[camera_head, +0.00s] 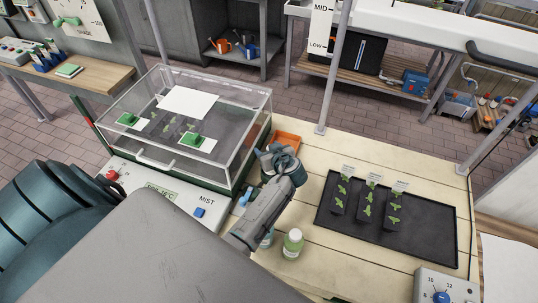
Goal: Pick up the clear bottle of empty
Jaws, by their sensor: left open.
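A small pale bottle with a green tint (292,244) stands upright on the cream wooden bench top (325,270), just right of my left gripper. A bluish, clear-looking item (267,240) shows beside it, mostly hidden behind the gripper; I cannot tell whether it is a bottle. My left gripper (243,238) is open. Its grey body slants down and left from the teal wrist, over the bench beside the bottles. It does not visibly hold anything; its fingertips are hard to make out. My right gripper is not in view.
A clear-walled mist box (255,120) stands behind on the left. An orange tray (288,142) lies behind the wrist. A black tray (433,228) with labelled seedlings lies on the right. A dial box (445,288) stands at front right. Bare bench lies between bottle and tray.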

